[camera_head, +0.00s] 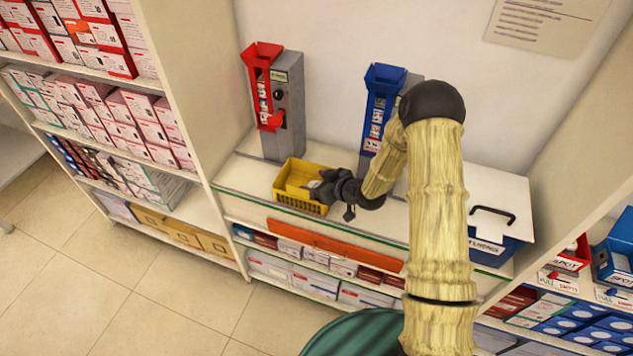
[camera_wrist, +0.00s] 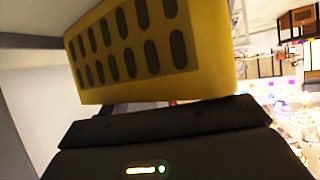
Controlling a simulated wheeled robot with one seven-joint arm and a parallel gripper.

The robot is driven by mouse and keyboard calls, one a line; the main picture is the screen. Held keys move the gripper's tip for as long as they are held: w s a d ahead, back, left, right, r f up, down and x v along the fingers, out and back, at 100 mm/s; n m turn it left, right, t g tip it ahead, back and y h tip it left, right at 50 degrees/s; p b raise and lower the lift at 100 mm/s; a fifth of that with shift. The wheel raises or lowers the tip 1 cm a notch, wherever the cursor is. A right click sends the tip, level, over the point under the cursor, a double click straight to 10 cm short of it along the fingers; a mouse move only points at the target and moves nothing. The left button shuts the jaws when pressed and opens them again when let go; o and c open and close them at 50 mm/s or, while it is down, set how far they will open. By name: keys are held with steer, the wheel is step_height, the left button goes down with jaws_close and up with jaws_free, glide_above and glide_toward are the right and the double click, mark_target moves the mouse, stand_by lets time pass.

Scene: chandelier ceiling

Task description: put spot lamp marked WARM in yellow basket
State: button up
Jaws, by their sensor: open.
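The yellow basket (camera_head: 296,199) stands on the white counter in the head view, below the red dispenser. It fills the upper part of the wrist view (camera_wrist: 150,48), its slotted wall close to the camera. My gripper (camera_head: 328,190) is open at the basket's right side, its dark fingers over or against the rim. A small pale thing (camera_head: 316,184) shows inside the basket near the fingertips. I cannot tell whether it is a spot lamp, and no WARM marking is readable. In the wrist view the dark gripper body crosses the bottom and the fingertips are not clear.
A red dispenser (camera_head: 264,88) and a blue dispenser (camera_head: 381,100) stand against the back wall. A blue bin with a white lid (camera_head: 497,215) is on the counter's right. Boxed shelves stand left and right, including a red bin (camera_head: 573,254). Counter left of the basket is clear.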

steer(key=shift+r+p, duration=0.6)
steer(key=shift+r, duration=0.2)
steer(key=b+v, duration=0.2)
steer(key=v, duration=0.9)
steer(key=shift+s+d, duration=0.3)
steer(key=shift+d, duration=0.05)
steer(key=s+d+r+m+g+h, duration=0.3)
steer(key=s+d+r+m+h, duration=0.45)
steer(key=s+d+h, duration=0.2)
steer(key=s+a+r+m+g, duration=0.1)
steer(key=s+r+m+g, duration=0.1)
steer(key=s, duration=0.6)
steer(key=shift+s+a+r+g, duration=0.2)
steer(key=shift+s+r+g, duration=0.1)
steer(key=shift+r, duration=0.2)
steer(key=shift+y, duration=0.25)
